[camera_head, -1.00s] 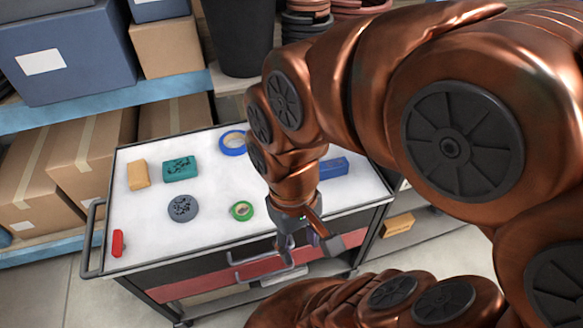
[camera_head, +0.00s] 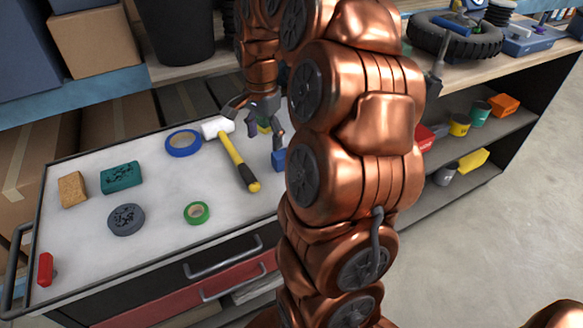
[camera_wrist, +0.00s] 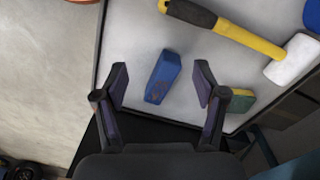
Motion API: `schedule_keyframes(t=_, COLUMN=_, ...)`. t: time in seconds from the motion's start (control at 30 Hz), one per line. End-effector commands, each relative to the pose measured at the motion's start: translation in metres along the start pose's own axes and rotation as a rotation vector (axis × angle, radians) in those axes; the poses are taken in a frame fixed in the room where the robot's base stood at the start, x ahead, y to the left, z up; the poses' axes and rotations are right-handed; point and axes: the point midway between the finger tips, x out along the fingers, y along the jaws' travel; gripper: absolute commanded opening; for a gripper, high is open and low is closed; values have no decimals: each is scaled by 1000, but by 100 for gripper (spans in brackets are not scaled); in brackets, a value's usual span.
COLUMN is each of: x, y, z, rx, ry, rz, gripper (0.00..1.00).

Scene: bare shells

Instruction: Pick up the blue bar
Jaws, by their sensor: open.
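The blue bar (camera_wrist: 163,77) lies on the white cart top (camera_wrist: 140,30) in the wrist view, between the two open fingers of my gripper (camera_wrist: 162,86) as seen from above. The fingers appear apart from it on both sides, and I cannot tell how far above it they are. In the head view the bar (camera_head: 279,160) shows only in part, since my arm covers its right side. My gripper (camera_head: 264,132) is just behind and above it there, open and empty.
A yellow-handled mallet (camera_head: 236,160) lies just left of the bar. A green-and-yellow sponge (camera_wrist: 240,101) lies close to the right finger. Blue tape (camera_head: 183,143), green tape (camera_head: 197,213) and a teal block (camera_head: 121,177) lie farther left. The cart's edge is near the bar.

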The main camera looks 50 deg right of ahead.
Motion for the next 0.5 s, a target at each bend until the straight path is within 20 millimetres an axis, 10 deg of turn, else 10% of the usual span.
schedule_keyframes(t=0.2, x=38, y=-3, z=-75, rx=312, ry=15, rz=-15, gripper=71)
schedule_keyframes(t=0.5, x=57, y=1, z=-101, rx=430, ry=19, rz=-14, gripper=71)
